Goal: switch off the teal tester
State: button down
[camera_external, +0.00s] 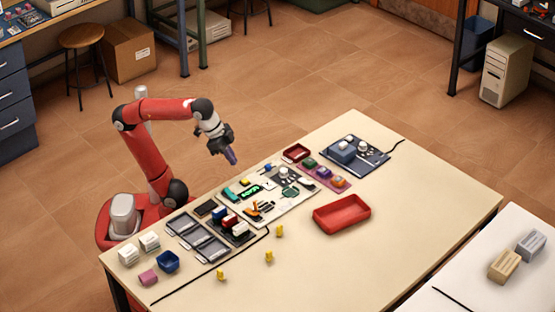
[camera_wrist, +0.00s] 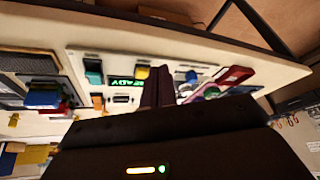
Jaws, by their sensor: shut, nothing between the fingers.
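A teal block (camera_external: 231,193) sits at the left part of the white board (camera_external: 268,213) on the table; I take it for the teal tester. It also shows in the wrist view (camera_wrist: 94,71), left of a green lit display (camera_wrist: 125,82) whose visible letters read "EADY". The display shows in the external view too (camera_external: 250,190). The tester's switch is too small to make out. My gripper (camera_external: 232,157) is above the table's far edge, apart from the board. Its fingers (camera_wrist: 157,85) are together and empty, and hide part of the board in the wrist view.
Dark trays with blue, red and white blocks (camera_external: 232,222) lie left of the board. A purple strip with coloured knobs (camera_external: 323,174), a dark panel (camera_external: 370,158) and a red tray (camera_external: 341,222) lie to the right. Small yellow pieces (camera_external: 269,256) stand in front. The right tabletop is clear.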

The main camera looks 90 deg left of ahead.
jog(key=d+r+m+g+h+b, duration=0.1)
jog(key=d+r+m+g+b, duration=0.1)
jog(key=d+r+m, duration=0.4)
jog(key=shift+s+d+r+g+h, duration=0.3)
jog(key=shift+s+d+r+g, duration=0.1)
jog(key=shift+d+r, duration=1.8)
jog(key=shift+a+r, duration=0.25)
jog(key=shift+a, duration=0.05)
jog(key=b, duration=0.5)
send_over(232, 192)
jog(key=x, duration=0.3)
jog(key=s+a+x, duration=0.1)
jog(key=x, duration=0.5)
jog(key=shift+s+a+f, duration=0.2)
jog(key=shift+f, duration=0.45)
jog(key=shift+s+a+f+b, duration=0.2)
jog(key=shift+f, duration=0.3)
jog(key=shift+s+a+f+b, duration=0.15)
jog(key=shift+s+a+f, duration=0.1)
jog(key=shift+f, duration=0.3)
jog(key=shift+s+a+f, duration=0.2)
jog(key=shift+f, duration=0.3)
jog(key=shift+f+b, duration=0.1)
jog(key=shift+b, duration=0.25)
